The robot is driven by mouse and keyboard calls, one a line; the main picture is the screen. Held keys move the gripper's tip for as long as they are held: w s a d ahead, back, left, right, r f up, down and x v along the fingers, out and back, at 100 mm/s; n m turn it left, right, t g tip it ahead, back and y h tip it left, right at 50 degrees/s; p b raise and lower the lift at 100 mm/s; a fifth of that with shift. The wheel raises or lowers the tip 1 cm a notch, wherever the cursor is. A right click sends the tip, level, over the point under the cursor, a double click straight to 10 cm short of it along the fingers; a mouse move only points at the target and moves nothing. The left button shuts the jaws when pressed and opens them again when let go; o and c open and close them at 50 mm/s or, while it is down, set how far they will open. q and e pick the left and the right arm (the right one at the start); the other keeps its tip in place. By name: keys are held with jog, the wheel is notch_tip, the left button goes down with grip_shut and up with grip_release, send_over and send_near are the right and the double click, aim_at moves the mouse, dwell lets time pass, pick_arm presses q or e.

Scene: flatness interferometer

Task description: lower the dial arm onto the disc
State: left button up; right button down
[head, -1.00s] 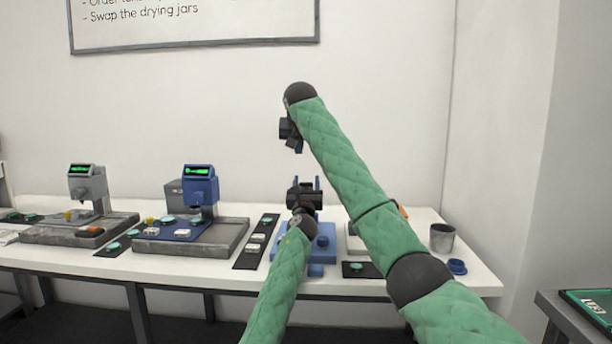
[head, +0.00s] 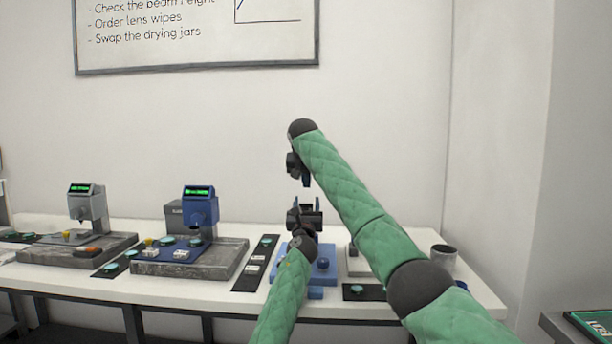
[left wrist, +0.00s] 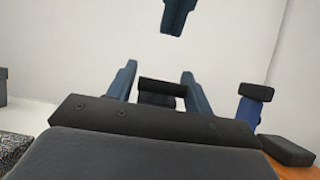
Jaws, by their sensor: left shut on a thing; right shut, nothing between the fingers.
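My left gripper (head: 306,204) stands over a blue base (head: 325,277) on the bench, with its fingers pointing up. In the left wrist view its two blue fingers (left wrist: 160,84) are on either side of a dark bar (left wrist: 160,88), and it is shut on this bar. The bar looks like part of the dial arm, but the rest of it is hidden. My right gripper (head: 306,182) is shut and empty, pointing down above the left one and apart from it. I cannot make out a disc under the left gripper.
A blue-headed instrument (head: 200,205) and a grey one (head: 87,203) stand to the left. A black strip (head: 257,264) with small parts lies beside the blue base. A black mat (head: 364,292) is at the front edge, and a grey cup (head: 443,257) stands at right.

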pick_arm(q)
jog(key=shift+r, duration=0.15)
pick_arm(e)
jog(key=shift+x, duration=0.8)
jog(key=shift+s+f, duration=0.15)
jog(key=shift+f, duration=0.1)
jog(key=shift+s+f, duration=1.1)
jog(key=shift+f, duration=0.25)
